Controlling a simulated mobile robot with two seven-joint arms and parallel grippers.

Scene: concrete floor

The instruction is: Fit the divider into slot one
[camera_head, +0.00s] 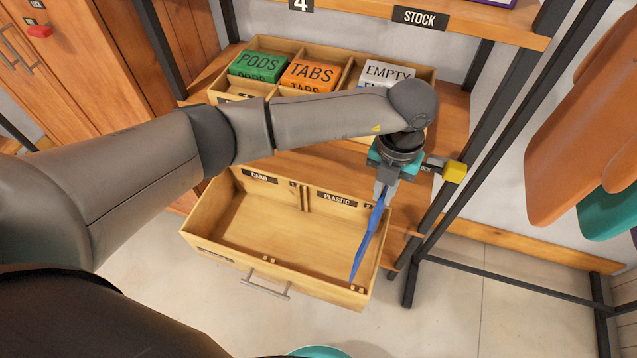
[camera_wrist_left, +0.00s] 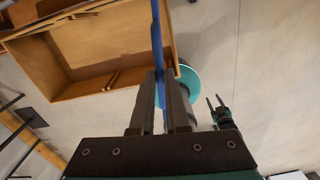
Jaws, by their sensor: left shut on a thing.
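My left gripper (camera_head: 383,187) is shut on the upper end of a thin blue divider (camera_head: 371,240). The divider hangs down, slightly tilted, over the right part of an open wooden drawer (camera_head: 235,232). Its lower tip appears near the drawer's front right corner; I cannot tell whether it touches. Paired wooden slot strips (camera_head: 305,198) stand on the back wall, between the CARD and PLASTIC labels. In the left wrist view the divider (camera_wrist_left: 157,45) runs between the fingers and past the drawer's edge. My right gripper (camera_wrist_left: 213,102) shows there, small, with its fingers apart and empty.
A sorting tray (camera_head: 348,78) with PODS, TABS and EMPTY labels stands on the shelf above the drawer. A black rack post (camera_head: 450,190) is close to the right of my left gripper. A teal round object (camera_head: 318,351) is on the floor in front.

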